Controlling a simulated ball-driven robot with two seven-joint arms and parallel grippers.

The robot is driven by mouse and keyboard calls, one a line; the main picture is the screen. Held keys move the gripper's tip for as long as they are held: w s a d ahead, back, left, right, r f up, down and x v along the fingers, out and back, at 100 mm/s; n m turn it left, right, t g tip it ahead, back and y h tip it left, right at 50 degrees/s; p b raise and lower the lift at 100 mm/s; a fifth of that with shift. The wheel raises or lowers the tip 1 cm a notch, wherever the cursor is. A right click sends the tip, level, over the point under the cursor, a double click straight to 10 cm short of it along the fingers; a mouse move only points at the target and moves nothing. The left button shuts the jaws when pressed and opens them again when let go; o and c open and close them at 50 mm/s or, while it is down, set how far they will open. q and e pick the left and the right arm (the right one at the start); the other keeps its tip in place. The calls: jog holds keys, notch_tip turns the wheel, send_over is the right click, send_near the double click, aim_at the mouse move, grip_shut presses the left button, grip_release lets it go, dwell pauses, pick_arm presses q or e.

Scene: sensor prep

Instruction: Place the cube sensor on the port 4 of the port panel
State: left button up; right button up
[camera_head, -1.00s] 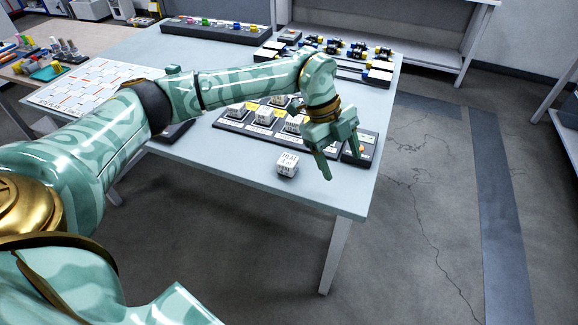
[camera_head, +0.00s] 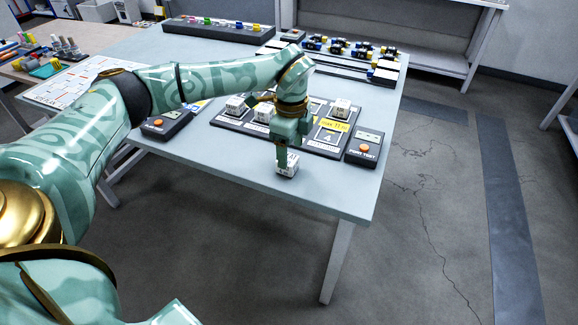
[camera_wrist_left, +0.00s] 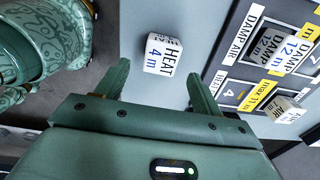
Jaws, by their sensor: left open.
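The white cube sensor (camera_head: 289,168) stands on the table near its front edge, in front of the port panel (camera_head: 232,124). In the left wrist view the cube (camera_wrist_left: 163,54) reads "HEAT 4 m". My left gripper (camera_head: 286,152) points down over the cube, and a finger hides part of it. In the left wrist view my left gripper (camera_wrist_left: 157,75) is open, with the cube lying just past the gap between the fingertips; no contact is visible. Port 4 (camera_head: 327,138) is an empty place at the panel's front right, with a yellow "max 11 m" label. My right gripper is out of view.
Other white cubes (camera_head: 341,108) sit on panel ports behind. A dark box with an orange button, marked port test (camera_head: 364,148), stands right of the panel; a similar box (camera_head: 166,123) stands left. The table's front edge is close to the cube.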

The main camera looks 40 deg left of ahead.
aim_at(291, 159)
pick_arm(q)
notch_tip(291, 159, down, 5)
jog(key=b, duration=0.2)
jog(key=shift+f+b, duration=0.15)
jog(key=shift+b, duration=0.15)
jog(key=shift+r, duration=0.2)
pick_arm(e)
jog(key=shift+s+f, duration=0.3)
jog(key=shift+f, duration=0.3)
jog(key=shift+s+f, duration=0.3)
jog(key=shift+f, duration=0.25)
pick_arm(q)
jog(key=c, duration=1.2)
jog(key=shift+o, duration=0.2)
jog(key=shift+r, duration=0.1)
